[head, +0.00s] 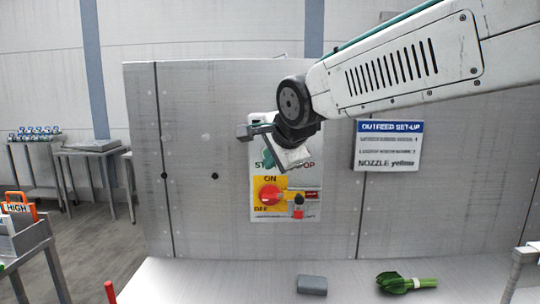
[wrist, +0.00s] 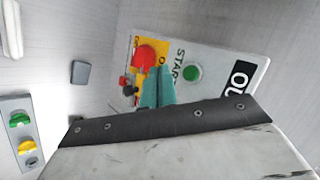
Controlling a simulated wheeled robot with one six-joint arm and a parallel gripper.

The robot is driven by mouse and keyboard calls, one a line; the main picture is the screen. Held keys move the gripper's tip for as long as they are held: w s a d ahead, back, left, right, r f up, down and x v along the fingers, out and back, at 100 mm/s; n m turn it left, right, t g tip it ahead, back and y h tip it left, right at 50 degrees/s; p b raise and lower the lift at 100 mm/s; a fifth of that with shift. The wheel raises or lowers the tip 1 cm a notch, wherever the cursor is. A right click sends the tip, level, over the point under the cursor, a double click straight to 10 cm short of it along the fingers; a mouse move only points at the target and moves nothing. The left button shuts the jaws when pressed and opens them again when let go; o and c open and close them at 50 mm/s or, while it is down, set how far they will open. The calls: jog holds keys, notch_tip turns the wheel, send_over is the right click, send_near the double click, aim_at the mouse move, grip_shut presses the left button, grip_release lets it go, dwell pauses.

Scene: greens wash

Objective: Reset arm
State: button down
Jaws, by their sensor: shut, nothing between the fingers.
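My arm reaches in from the upper right in the head view, in front of a grey wall panel. My gripper (head: 268,157) hangs before the upper part of a white start/stop board (head: 257,207) and hides some of its lettering. In the wrist view the two teal fingers of my gripper (wrist: 157,80) lie together, empty, with the board behind them. The board carries a red rotary knob (head: 270,194) on a yellow plate, also in the wrist view (wrist: 145,55), and a green button (wrist: 192,73). I cannot tell whether the fingers touch the board.
A grey block (head: 312,284) and a bunch of greens (head: 407,282) lie on the pale worktop (head: 210,282). A sign (head: 388,145) reading "NOZZLE yellow" hangs right. A plate with green and yellow fittings (wrist: 14,108) shows in the wrist view. Metal tables (head: 92,150) stand left.

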jog(key=s+d+f+n+g+h, duration=0.1)
jog(key=s+d+f+n+g, duration=0.1)
jog(key=s+d+f, duration=0.3)
jog(key=s+d+f+n+g+h, duration=0.1)
jog(key=s+d+f+n+g, duration=0.2)
jog(key=s+d, duration=0.8)
jog(key=s+d+f+n+g+h, duration=0.1)
jog(key=s+d+f+n+g, duration=0.2)
jog(key=s, duration=1.4)
jog(key=shift+d+f+n+h, duration=0.3)
jog(key=shift+d+f+n, duration=1.4)
jog(key=shift+d+f, duration=1.15)
jog(key=shift+r, duration=0.2)
